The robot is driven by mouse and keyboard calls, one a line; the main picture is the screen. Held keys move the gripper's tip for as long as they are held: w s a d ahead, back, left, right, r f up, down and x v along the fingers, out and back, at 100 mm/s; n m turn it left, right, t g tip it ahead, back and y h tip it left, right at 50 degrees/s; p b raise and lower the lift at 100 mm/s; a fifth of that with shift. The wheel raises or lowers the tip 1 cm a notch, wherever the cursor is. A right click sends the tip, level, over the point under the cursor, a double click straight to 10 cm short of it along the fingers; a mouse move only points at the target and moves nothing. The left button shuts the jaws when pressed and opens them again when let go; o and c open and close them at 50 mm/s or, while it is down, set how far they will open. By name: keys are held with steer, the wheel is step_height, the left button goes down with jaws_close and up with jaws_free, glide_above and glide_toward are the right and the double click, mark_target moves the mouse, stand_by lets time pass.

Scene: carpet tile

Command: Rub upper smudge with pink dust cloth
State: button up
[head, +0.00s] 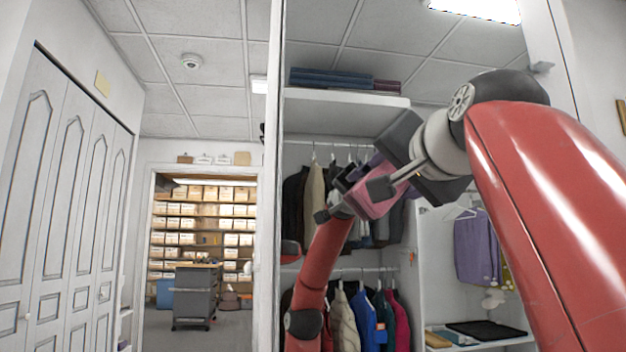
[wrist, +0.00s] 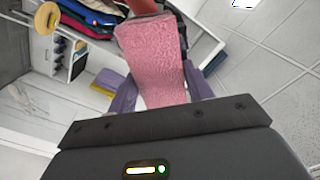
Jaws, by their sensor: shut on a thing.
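The pink dust cloth (wrist: 152,60) hangs out in front of my gripper in the wrist view, its woven face toward the camera. In the head view, the pink cloth (head: 376,205) shows at the end of my raised red arm. My gripper (head: 378,190) is shut on the cloth and points down to the left, in front of the wardrobe opening. A second red arm shape lies just beyond the cloth, perhaps a reflection in a glass or mirror face. I cannot make out the upper smudge in either view. Whether the cloth touches a surface is unclear.
Hanging clothes (head: 365,315) and a top shelf (head: 345,108) appear behind the arm. A white vertical frame edge (head: 273,180) stands left of it. White panelled doors (head: 70,190) line the left, and a doorway shows shelves of boxes (head: 205,220).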

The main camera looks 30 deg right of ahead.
mark_target(374, 173)
steer(key=shift+s+d, duration=0.25)
steer(key=shift+d, duration=0.65)
steer(key=shift+s+d, duration=0.25)
steer(key=shift+d, duration=0.65)
steer(key=shift+w+a+f+b, duration=0.1)
steer(key=shift+w+a+b, duration=0.2)
steer(key=shift+a, duration=0.45)
steer(key=shift+w+a+b, duration=0.2)
steer(key=shift+a, duration=0.7)
steer(key=shift+w+a+b, duration=0.25)
steer(key=shift+a, duration=0.65)
steer(key=shift+w+a+b, duration=0.2)
steer(key=shift+a, duration=0.7)
steer(key=shift+w+a, duration=0.3)
steer(key=shift+a, duration=0.55)
steer(key=shift+w+a, duration=0.3)
steer(key=shift+a, duration=0.5)
steer(key=v, duration=0.6)
